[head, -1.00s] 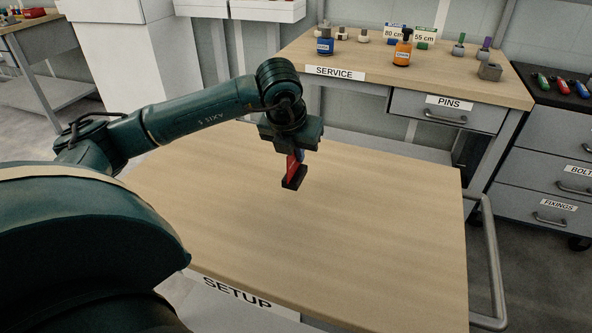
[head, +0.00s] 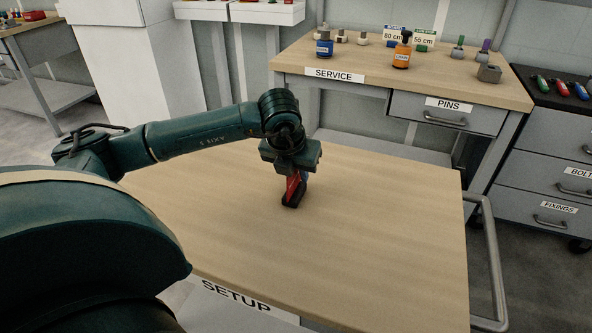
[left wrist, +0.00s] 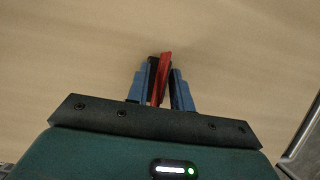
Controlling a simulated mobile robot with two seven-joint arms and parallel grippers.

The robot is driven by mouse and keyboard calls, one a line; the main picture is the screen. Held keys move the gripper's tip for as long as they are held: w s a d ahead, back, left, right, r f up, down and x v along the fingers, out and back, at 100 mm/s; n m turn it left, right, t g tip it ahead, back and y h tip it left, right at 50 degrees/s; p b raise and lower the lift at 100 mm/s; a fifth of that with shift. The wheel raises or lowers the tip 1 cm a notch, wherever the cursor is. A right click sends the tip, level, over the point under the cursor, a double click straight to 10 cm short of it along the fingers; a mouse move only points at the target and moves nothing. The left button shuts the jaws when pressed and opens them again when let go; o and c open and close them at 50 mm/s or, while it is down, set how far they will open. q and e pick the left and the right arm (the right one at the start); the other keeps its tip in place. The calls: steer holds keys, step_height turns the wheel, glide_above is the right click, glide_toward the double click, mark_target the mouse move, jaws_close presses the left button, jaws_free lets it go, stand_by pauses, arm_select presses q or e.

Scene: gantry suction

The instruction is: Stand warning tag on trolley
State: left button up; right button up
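The warning tag (head: 292,187) is a red plate on a dark base. It stands nearly upright on or just above the bare wooden top of the trolley (head: 390,220); I cannot tell whether the base touches. My left gripper (head: 297,178) points down from above with its blue fingers on either side of the red plate. In the left wrist view the tag (left wrist: 161,78) shows as a red strip between the fingers, slightly slanted, and the gripper appears shut on it. The tag's face is mostly hidden. My right gripper is not in view.
The trolley top around the tag is clear. A metal handle (head: 490,265) is at its right side. Behind stands the service bench (head: 455,85) with bottles and small parts. A grey drawer cabinet (head: 555,160) stands at the right.

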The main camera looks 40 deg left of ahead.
arm_select(q)
steer(key=shift+r, duration=0.3)
steer(key=v, duration=1.1)
steer(key=shift+r+p, duration=0.15)
steer(key=shift+p, duration=0.15)
steer(key=shift+s+r, duration=0.15)
steer(key=shift+r, duration=0.05)
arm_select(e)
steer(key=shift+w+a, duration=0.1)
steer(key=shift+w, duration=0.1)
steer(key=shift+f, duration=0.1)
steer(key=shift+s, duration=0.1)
